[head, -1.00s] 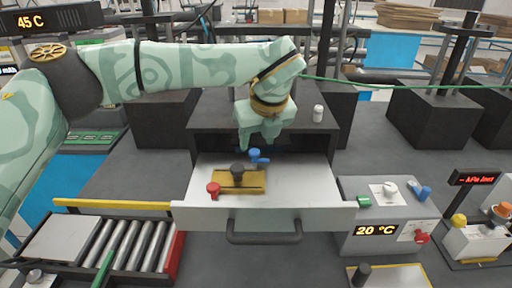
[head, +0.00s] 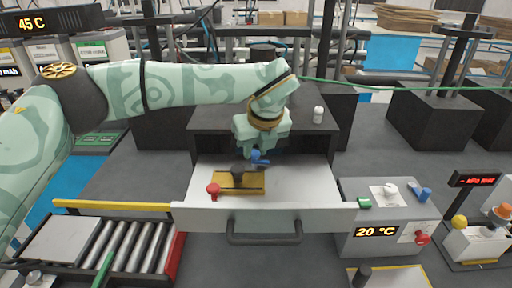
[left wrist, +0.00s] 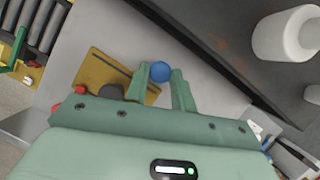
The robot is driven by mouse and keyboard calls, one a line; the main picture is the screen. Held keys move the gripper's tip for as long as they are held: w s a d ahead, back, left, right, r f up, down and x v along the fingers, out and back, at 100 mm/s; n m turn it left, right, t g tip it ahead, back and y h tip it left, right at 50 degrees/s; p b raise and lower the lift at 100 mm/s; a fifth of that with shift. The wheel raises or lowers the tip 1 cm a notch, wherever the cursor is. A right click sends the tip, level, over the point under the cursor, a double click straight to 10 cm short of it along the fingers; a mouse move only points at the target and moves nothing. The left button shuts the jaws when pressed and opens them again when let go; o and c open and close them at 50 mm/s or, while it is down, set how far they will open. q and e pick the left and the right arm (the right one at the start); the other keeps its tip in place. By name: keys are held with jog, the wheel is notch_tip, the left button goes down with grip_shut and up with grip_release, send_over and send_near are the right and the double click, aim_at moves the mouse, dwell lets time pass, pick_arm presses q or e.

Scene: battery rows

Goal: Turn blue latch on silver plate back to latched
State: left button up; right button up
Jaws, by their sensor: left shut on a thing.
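A blue latch (head: 259,158) stands in an open drawer, near the back right corner of a brass-coloured plate (head: 225,186). My left gripper (head: 254,151) reaches down from above and is shut on the blue latch. In the left wrist view the latch's round blue top (left wrist: 161,71) shows between the two green fingers (left wrist: 161,78). The pale grey drawer floor (head: 305,180) surrounds the brass plate; I cannot tell a separate silver plate from it. The latch's lower part is partly hidden. My right gripper is not in view.
A black knob (head: 239,174) on the brass plate and a red knob (head: 213,189) at its left corner are close to the gripper. A white cylinder (head: 318,114) stands on the cabinet top. The drawer's right side is clear.

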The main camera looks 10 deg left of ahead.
pick_arm(q)
jog(key=shift+m, duration=0.3)
jog(key=m+h, duration=0.1)
jog(key=m, duration=0.1)
jog(key=m+h, duration=0.1)
jog(key=m, duration=0.1)
jog(key=shift+a+m+t+p, duration=0.2)
jog(key=shift+m+t+p, duration=0.1)
jog(key=shift+t+p, duration=0.1)
jog(key=m, duration=0.1)
jog(key=m+h, duration=0.1)
jog(key=m, duration=0.1)
jog(key=shift+a+r+m, duration=0.1)
jog(key=shift+a+m, duration=0.05)
jog(key=shift+m, duration=0.15)
jog(key=m+h+p, duration=0.1)
jog(key=m, duration=0.1)
jog(key=m+h+p, duration=0.1)
jog(key=m, duration=0.1)
jog(key=shift+a+g, duration=0.2)
jog(key=shift+g, duration=0.2)
jog(key=shift+w+a+m+g+h+p, duration=0.1)
jog(key=shift+m+g+h+p, duration=0.35)
jog(key=shift+m, duration=0.8)
jog(key=shift+w+m+g+h+p, duration=0.2)
jog(key=shift+m+p, duration=0.45)
jog(key=shift+m, duration=0.6)
jog(key=shift+s, duration=0.15)
jog(key=o, duration=1)
